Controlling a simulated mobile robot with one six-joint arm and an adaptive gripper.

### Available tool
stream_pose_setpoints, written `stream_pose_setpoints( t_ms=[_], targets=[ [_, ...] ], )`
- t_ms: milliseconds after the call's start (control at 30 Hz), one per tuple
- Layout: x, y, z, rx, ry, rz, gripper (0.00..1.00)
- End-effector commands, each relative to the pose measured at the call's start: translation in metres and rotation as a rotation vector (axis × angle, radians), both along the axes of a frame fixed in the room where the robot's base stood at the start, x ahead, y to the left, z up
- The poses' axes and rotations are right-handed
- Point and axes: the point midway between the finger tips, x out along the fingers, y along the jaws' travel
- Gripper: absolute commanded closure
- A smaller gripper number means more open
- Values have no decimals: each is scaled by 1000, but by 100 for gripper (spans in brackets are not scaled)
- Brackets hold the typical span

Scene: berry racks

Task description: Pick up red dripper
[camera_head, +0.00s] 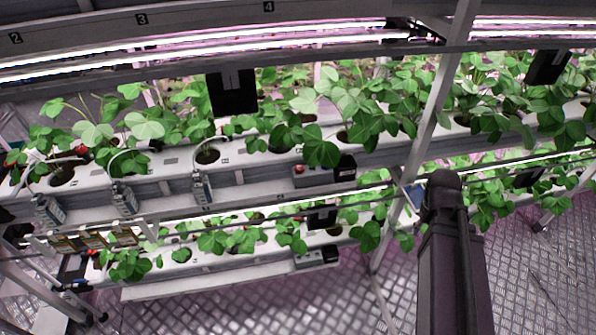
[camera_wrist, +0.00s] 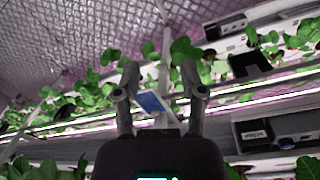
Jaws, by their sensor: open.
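A small red piece (camera_head: 81,150), possibly the red dripper, shows at the left of the upper white trough, beside a plant and a thin tube; it is too small to make out its shape. Another small red spot (camera_head: 95,253) shows at the left end of the lower trough. I cannot tell which is the dripper. My gripper (camera_wrist: 161,78) is open and empty in the wrist view, with its two fingers apart. No red dripper can be made out in the wrist view, and the gripper is not seen in the head view.
White troughs (camera_head: 225,175) with leafy plants run across two levels. Grey bottles (camera_head: 124,198) hang on the upper trough's front. A diagonal post (camera_head: 424,130) crosses at right; a blue-and-white panel (camera_wrist: 151,102) appears between my fingers, beyond them. Metal floor (camera_head: 300,300) in front is open.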

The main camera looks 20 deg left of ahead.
Motion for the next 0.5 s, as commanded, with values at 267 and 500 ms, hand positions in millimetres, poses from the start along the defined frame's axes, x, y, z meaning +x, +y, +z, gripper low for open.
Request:
stream_pose_setpoints(
  t_ms=[267, 500],
  targets=[
    [34, 48, -14, -166, 1, 358, 47],
    [59, 101, -20, -337, 14, 700, 47]
  ],
)
